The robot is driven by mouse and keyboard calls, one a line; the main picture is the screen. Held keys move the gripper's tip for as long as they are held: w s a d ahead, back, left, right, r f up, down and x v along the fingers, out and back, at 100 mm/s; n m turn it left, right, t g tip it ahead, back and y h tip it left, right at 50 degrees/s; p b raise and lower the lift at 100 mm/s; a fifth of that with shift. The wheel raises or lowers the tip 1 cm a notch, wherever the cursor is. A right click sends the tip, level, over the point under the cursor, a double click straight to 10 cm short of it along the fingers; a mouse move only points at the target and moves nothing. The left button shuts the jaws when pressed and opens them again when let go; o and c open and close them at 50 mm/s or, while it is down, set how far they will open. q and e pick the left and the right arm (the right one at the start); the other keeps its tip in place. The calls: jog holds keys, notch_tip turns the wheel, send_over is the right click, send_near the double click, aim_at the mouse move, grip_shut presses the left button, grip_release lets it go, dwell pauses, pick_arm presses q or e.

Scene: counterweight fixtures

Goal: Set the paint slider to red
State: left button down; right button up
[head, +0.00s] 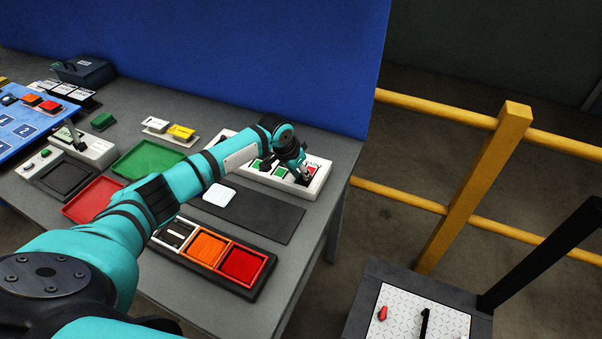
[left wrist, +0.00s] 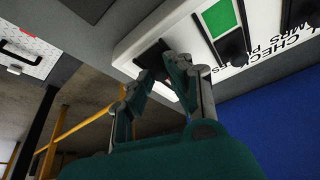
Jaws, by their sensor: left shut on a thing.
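The white control panel (head: 277,180) stands at the back right of the table, with black sliders beside coloured squares. Two squares are green and the right-end one is red (head: 312,171). My left gripper (head: 302,178) is at the panel's right end, shut on the dark slider knob beside the red square. In the left wrist view my left gripper (left wrist: 166,72) reaches the dark slot at the panel's end (left wrist: 128,52); its fingers hide most of the knob. A green square (left wrist: 220,18) and partly cut-off lettering show beside it. The exact slider setting cannot be read. My right gripper is out of view.
A dark mat (head: 262,215) lies before the panel. A tray with orange and red bins (head: 243,264) is nearer. Green (head: 148,159) and red (head: 92,199) trays lie left. A blue wall stands behind; a yellow railing (head: 480,180) is beyond the table's right edge.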

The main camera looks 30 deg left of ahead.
pick_arm(q)
jog(key=shift+s, duration=0.35)
jog(key=c, duration=1.7)
grip_release()
jog(key=shift+w+f, duration=0.2)
jog(key=shift+w, duration=0.05)
jog(key=o, duration=0.5)
jog(key=shift+r, duration=0.2)
jog(key=v, duration=1.1)
jog(key=shift+s+a+r, duration=0.1)
jog(key=shift+a+r, duration=0.05)
jog(key=shift+r, duration=0.2)
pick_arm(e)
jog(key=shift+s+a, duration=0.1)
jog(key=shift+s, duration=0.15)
pick_arm(q)
jog(key=shift+f, duration=0.1)
